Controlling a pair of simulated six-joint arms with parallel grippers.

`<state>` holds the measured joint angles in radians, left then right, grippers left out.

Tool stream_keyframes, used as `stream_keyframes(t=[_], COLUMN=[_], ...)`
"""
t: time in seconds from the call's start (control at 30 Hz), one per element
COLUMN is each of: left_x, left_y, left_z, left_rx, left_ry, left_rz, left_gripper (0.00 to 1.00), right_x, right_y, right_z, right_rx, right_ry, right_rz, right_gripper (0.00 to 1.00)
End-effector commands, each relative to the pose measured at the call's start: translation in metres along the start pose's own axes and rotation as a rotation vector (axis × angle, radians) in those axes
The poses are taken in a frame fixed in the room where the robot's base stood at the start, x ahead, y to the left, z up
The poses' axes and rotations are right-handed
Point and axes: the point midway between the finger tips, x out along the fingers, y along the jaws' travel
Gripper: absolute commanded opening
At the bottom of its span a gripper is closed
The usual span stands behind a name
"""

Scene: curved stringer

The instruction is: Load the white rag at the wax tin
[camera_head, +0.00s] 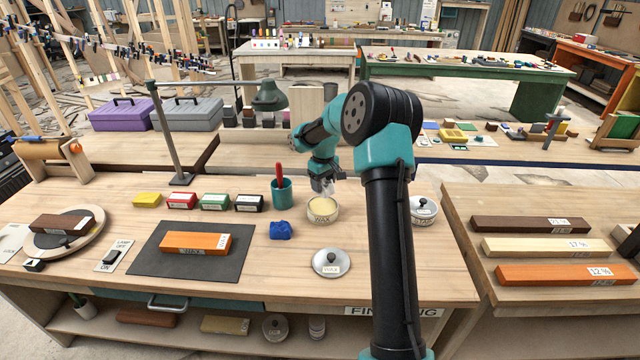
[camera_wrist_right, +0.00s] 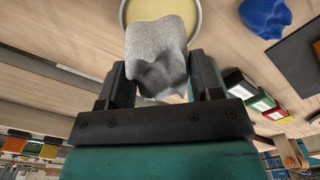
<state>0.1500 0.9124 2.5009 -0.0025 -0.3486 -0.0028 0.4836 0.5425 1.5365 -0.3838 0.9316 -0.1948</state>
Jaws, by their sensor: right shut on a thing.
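The open wax tin (camera_head: 322,217) stands on the bench with pale yellow wax inside. My right gripper (camera_head: 323,186) points down just behind and over its far rim. In the right wrist view the gripper (camera_wrist_right: 160,85) is shut on the white rag (camera_wrist_right: 158,45), a crumpled greyish-white cloth. The rag's end overlaps the yellow wax of the tin (camera_wrist_right: 127,12) in that view; I cannot tell if it touches the wax. The rag is mostly hidden in the head view. The wax lid (camera_head: 331,262) lies in front of the tin. My left gripper is not in view.
A blue rag (camera_head: 281,230) and a teal cup (camera_head: 282,195) with a red handle stand left of the tin. The stain tin (camera_head: 423,212) is to the right, beyond my arm. An orange block (camera_head: 195,243) lies on a dark mat (camera_head: 150,265) at left.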

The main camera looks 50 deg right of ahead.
Motion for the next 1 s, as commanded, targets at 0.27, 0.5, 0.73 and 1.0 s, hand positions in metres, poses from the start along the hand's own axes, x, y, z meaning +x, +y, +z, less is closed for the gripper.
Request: stream_keyframes(t=[0.27, 0.5, 0.73, 1.0], left_x=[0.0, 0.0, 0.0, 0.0], left_y=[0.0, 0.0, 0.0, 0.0], left_z=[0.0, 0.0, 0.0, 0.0], left_rx=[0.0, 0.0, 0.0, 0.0], left_ry=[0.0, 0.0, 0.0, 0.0], left_rz=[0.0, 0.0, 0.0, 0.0], left_gripper=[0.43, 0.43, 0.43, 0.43], right_x=[0.01, 0.031, 0.051, 0.06], right_y=[0.0, -0.001, 0.0, 0.0], right_z=[0.0, 0.0, 0.0, 0.0], right_rx=[0.0, 0.0, -0.001, -0.001], right_ry=[-0.001, -0.002, -0.001, 0.0], right_rz=[0.0, -0.001, 0.0, 0.0], right_gripper=[0.4, 0.4, 0.4, 0.4])
